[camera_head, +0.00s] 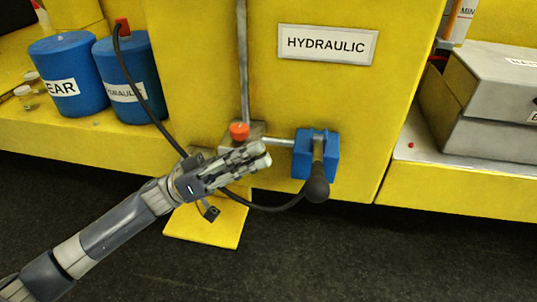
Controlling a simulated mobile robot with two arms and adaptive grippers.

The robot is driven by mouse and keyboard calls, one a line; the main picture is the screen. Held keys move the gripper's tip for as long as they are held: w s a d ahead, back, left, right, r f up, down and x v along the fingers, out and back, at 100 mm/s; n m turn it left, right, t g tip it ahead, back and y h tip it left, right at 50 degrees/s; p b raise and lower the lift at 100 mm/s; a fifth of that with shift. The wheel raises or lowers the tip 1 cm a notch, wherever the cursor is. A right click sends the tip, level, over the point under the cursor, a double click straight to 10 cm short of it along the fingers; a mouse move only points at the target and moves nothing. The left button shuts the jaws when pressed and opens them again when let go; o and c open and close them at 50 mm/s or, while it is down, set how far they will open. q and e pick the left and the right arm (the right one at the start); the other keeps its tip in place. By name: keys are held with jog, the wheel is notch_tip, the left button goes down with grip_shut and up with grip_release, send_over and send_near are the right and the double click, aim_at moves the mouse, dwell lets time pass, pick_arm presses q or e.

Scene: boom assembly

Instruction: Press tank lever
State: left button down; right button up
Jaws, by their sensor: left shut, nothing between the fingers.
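A blue block (302,165) is mounted on the yellow panel under the HYDRAULIC sign (327,44). A metal lever with a black ball knob (317,188) hangs down at the front of this block. A metal rod joins the block to a grey fitting with an orange-red cap (239,130) on its left. My left gripper (264,154) is shut and empty. In the picture its fingertips lie left of the blue block, in front of the fitting and just below the rod. I cannot tell whether they touch anything. My right gripper is not in view.
Two blue drums (61,90) stand on the yellow ledge at the left. A black hose (150,105) runs from the right drum down behind my left gripper. A grey case (491,90) sits on the right ledge. A yellow plate (208,222) juts out below my gripper.

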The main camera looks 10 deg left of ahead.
pick_arm(q)
notch_tip(320, 180, up, 5)
jog(key=p, duration=0.4)
send_over(318, 161)
jog(key=s+a, duration=0.2)
jog(key=a, duration=0.2)
jog(key=f, duration=0.1)
jog(key=s+f+p, duration=0.1)
jog(key=f, duration=0.2)
jog(key=shift+s+d+f, duration=0.25)
jog(key=shift+s+f, duration=0.05)
jog(key=shift+s, duration=0.05)
jog(key=shift+f, duration=0.1)
